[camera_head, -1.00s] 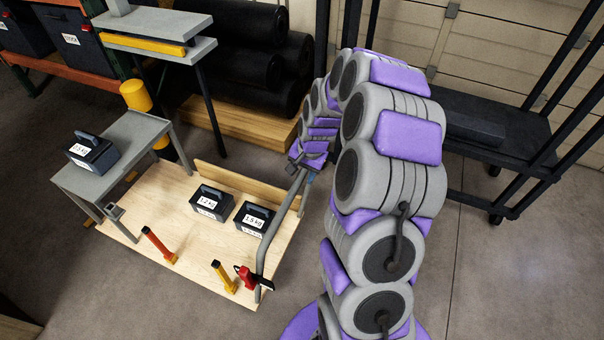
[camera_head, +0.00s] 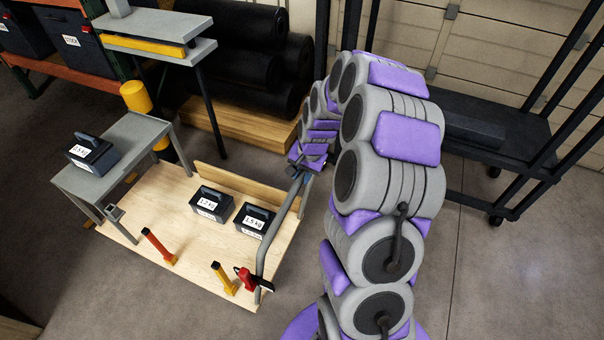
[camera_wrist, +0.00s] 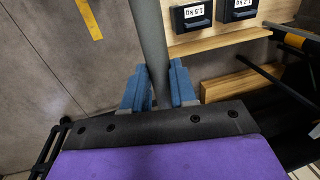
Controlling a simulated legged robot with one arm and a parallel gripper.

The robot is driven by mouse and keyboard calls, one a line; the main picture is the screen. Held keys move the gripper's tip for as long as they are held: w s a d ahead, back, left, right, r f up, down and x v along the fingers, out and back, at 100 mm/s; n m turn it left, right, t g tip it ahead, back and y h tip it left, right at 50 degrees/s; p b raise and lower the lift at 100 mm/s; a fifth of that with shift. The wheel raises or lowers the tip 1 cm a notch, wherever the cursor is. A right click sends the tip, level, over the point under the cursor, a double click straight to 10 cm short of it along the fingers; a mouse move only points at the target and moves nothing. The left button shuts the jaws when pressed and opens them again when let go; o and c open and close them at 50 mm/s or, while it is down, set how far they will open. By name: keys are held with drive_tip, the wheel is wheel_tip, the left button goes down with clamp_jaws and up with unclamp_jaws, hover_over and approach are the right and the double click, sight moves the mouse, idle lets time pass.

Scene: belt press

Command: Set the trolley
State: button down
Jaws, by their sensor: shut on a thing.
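The trolley has a pale wooden deck (camera_head: 185,245) and a grey tubular handle (camera_head: 282,222) rising at its right side. My gripper (camera_head: 298,172) is at the upper end of this handle. In the wrist view, the blue fingers of my gripper (camera_wrist: 158,88) are shut around the grey handle bar (camera_wrist: 150,35). Two dark labelled weights, a left one (camera_head: 211,203) and a right one (camera_head: 253,219), sit on the deck near its back board. A red part (camera_head: 246,277) with a black end is by the handle's foot.
A grey table (camera_head: 115,160) with another dark labelled weight (camera_head: 91,153) stands at the trolley's left. An orange-red post (camera_head: 158,246) and a yellow post (camera_head: 223,278) stand at the deck's front. Black rolls (camera_head: 240,50) lie behind.

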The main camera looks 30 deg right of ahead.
drive_tip(key=shift+w+a, duration=0.1)
drive_tip(key=shift+w, duration=0.05)
drive_tip(key=shift+w+a+r, duration=0.1)
drive_tip(key=shift+w+a, duration=0.05)
drive_tip(key=shift+w, duration=0.1)
drive_tip(key=w+a+p, duration=0.4)
drive_tip(key=w+a, duration=0.7)
drive_tip(key=w, duration=0.3)
drive_tip(key=w+a+p, duration=0.5)
drive_tip(key=w+a, duration=0.6)
drive_tip(key=w, duration=0.3)
drive_tip(key=shift+w+a, duration=0.25)
drive_tip(key=c, duration=1.3)
unclamp_jaws()
drive_tip(key=o, duration=0.3)
drive_tip(key=shift+w+a, duration=0.1)
drive_tip(key=shift+w, duration=0.1)
drive_tip(key=shift+o, duration=0.4)
drive_tip(key=shift+s+a, duration=0.1)
